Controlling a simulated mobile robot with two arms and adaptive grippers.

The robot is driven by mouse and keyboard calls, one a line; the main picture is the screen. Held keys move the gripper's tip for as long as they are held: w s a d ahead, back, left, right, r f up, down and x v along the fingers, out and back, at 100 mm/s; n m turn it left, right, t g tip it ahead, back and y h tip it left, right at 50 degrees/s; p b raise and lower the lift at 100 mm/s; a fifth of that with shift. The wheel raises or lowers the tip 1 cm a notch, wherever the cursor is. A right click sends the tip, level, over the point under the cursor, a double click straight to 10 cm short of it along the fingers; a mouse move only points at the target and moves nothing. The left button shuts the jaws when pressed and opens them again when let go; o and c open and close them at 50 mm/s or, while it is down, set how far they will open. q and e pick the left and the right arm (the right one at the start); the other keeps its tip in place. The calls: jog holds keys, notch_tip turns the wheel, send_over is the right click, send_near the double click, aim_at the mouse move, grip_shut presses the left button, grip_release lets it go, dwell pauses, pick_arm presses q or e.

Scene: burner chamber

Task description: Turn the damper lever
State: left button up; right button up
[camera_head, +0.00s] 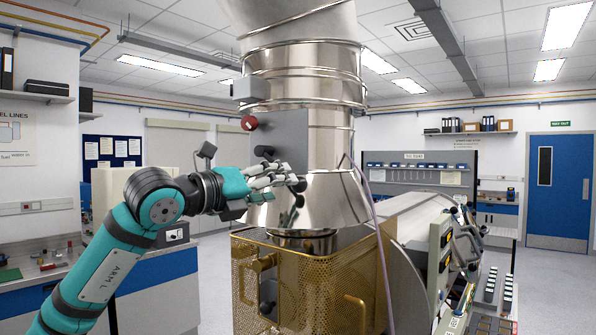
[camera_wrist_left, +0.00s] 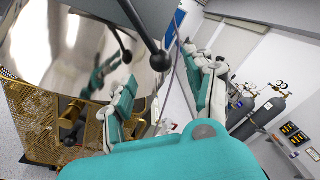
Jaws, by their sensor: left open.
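A dark lever with a round black ball end (camera_wrist_left: 160,61) comes down from the top of the left wrist view, in front of the shiny metal cone. My right gripper is out of view.
The metal duct (camera_head: 333,122) carries a red knob (camera_head: 249,122). Below it stands a brass perforated housing (camera_head: 330,275). A control console (camera_head: 445,250) stands to the right. Gas cylinders (camera_wrist_left: 262,112) show at right in the wrist view.

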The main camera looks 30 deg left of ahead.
aim_at(299, 185)
pick_arm(q)
jog(key=w+p, duration=0.1)
jog(key=w, duration=0.1)
jog(key=w+p, duration=0.1)
jog(key=w, duration=0.1)
jog(key=w+d+p, duration=0.1)
jog(key=w, duration=0.2)
jog(key=shift+d, duration=0.1)
jog(key=shift+s, duration=0.1)
jog(key=c, duration=1.1)
grip_shut()
jog(key=shift+f, duration=0.1)
